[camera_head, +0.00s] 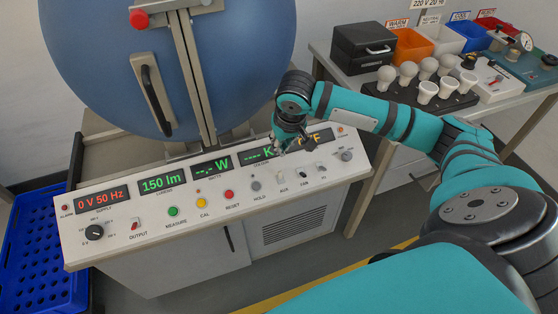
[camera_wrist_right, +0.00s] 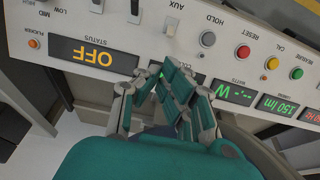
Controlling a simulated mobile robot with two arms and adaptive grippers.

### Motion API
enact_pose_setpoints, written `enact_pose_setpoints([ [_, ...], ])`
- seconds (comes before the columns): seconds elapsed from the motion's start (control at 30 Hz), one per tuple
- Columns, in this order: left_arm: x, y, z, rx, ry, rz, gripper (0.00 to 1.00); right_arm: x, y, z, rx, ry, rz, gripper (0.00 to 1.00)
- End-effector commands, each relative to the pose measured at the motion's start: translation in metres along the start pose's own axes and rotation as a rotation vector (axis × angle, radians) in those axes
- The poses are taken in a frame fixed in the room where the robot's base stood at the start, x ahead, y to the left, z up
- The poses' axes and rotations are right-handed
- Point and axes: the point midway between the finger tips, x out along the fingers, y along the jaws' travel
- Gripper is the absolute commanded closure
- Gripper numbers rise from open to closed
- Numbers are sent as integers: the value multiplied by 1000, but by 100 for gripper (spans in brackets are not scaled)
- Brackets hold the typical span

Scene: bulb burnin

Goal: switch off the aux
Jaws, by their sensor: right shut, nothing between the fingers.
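The control panel (camera_head: 150,215) runs along the front of the blue sphere. The AUX switch (camera_head: 280,177) is a small toggle above its label, left of the FAN switch (camera_head: 304,171). In the right wrist view the AUX toggle (camera_wrist_right: 171,26) is pale and lies beyond the fingertips, with the FAN toggle (camera_wrist_right: 134,14) to its left. My right gripper (camera_head: 281,149) is shut and empty, over the panel by the displays, apart from the AUX toggle. In the wrist view its fingers (camera_wrist_right: 160,78) cover part of a green display. My left gripper is not in view.
A grey HOLD button (camera_head: 256,186) and red RESET button (camera_head: 229,195) sit left of AUX; a knob (camera_head: 346,155) is to the right. The status display (camera_wrist_right: 92,55) reads OFF. A side table (camera_head: 328,62) holds bulbs and bins. A blue crate (camera_head: 40,260) stands at left.

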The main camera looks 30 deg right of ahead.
Motion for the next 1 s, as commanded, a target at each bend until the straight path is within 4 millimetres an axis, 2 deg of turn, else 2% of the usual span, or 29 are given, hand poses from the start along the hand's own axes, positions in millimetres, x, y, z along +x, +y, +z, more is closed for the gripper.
enact_pose_setpoints([
  [0.23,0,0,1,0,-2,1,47,2,0,0,-2,0,-1,100],
  [0.33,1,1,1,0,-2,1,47,8,-1,1,-2,-2,-1,100],
  [0.8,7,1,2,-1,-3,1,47,86,-1,1,-3,-1,-1,100],
  [1.0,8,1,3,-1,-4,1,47,100,0,0,-3,1,0,100],
])
